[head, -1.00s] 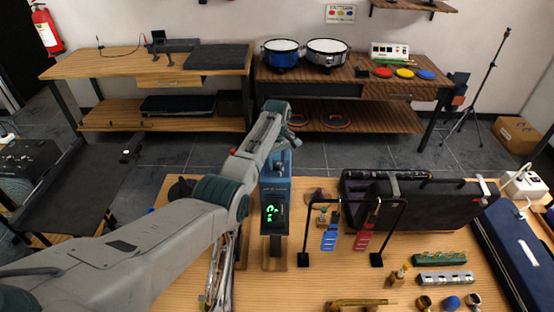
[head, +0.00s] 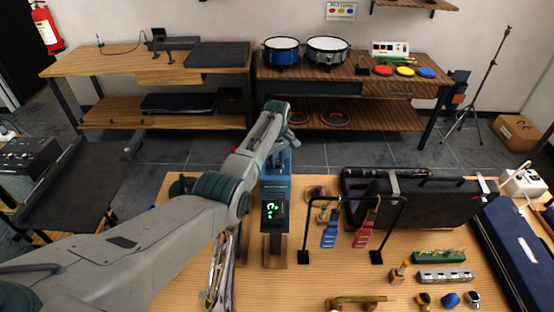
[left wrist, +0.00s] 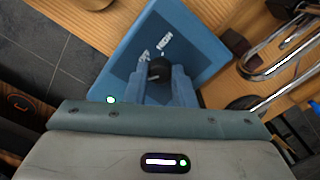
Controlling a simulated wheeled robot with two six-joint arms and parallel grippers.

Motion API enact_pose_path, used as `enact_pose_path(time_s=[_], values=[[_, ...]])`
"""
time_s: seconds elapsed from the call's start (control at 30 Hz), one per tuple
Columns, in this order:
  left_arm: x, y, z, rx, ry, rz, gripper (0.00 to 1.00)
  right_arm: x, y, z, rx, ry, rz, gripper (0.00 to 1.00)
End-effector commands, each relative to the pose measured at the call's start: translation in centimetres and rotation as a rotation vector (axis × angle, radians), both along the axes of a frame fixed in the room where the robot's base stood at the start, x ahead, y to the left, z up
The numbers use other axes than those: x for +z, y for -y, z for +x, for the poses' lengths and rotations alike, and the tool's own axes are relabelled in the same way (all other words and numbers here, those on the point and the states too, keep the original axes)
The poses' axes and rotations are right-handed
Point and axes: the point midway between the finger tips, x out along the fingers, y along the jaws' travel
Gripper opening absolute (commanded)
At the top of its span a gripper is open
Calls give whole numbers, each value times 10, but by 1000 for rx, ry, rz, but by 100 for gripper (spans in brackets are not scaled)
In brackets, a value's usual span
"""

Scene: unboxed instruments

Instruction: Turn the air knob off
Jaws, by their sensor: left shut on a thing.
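A blue instrument box (head: 276,188) stands upright on the wooden table, with a green lit display (head: 274,210) on its front. Its top face (left wrist: 119,74) fills the middle of the left wrist view and bears a round black knob (left wrist: 160,69) with white lettering beside it. My left gripper (left wrist: 161,82) reaches over the box from behind, its two fingers on either side of the knob and shut on it. In the head view my left gripper (head: 281,158) is mostly hidden by its wrist. My right gripper is not in view.
A black stand with hanging blue (head: 329,237) and red (head: 363,238) tags is close to the box's right. Chrome curved tubing (left wrist: 285,58) is near the box in the left wrist view. Small parts lie at the front right.

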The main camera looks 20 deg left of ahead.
Motion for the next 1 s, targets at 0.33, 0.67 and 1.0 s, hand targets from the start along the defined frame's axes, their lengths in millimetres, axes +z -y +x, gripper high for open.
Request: enact_pose_path(time_s=[0.33,0.67,1.0], values=[[2,0,0,-251,0,0,0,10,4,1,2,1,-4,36],[2,0,0,-564,0,0,0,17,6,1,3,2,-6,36],[1,0,1,-829,1,0,0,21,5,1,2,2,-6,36]])
